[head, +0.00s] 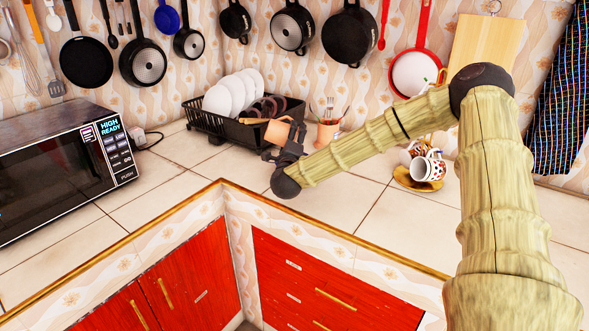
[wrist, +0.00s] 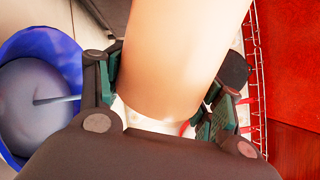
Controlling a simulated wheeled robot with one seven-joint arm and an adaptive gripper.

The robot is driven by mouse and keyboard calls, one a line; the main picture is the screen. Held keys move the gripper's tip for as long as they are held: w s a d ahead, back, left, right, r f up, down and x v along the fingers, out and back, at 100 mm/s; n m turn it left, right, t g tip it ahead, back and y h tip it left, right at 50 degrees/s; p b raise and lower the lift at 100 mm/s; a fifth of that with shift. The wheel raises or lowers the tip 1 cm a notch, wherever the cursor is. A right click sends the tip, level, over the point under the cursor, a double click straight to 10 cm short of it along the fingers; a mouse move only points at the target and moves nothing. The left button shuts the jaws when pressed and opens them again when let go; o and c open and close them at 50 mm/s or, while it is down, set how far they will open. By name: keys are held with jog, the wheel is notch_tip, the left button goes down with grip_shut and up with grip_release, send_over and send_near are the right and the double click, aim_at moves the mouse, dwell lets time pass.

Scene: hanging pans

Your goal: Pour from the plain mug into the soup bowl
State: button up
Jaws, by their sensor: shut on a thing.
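My gripper (head: 287,140) is shut on a plain peach-orange mug (head: 277,131), held in front of the dish rack. In the wrist view the mug (wrist: 185,55) fills the space between the two green-padded fingers (wrist: 168,98). Its opening and contents do not show, and I cannot tell its tilt. A blue-rimmed round vessel (wrist: 40,95) with a grey-white inside lies at the left of the wrist view, beside the gripper. It looks like a bowl, but I cannot confirm it is the soup bowl. I cannot make out a bowl in the head view.
A black dish rack (head: 215,122) with white plates (head: 237,92) stands behind the mug. An orange utensil pot (head: 327,133) is right of the gripper. Patterned cups (head: 428,168) hang on a stand further right. A microwave (head: 65,165) is at left. The counter before the rack is clear.

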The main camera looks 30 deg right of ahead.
jog(key=n+p, duration=0.2)
jog(key=p, duration=0.3)
jog(key=shift+w+a+f+n+t, duration=0.3)
jog(key=shift+a+n, duration=0.1)
jog(key=shift+d+f+n, duration=0.15)
jog(key=shift+f+n, duration=0.15)
jog(key=shift+f, duration=0.05)
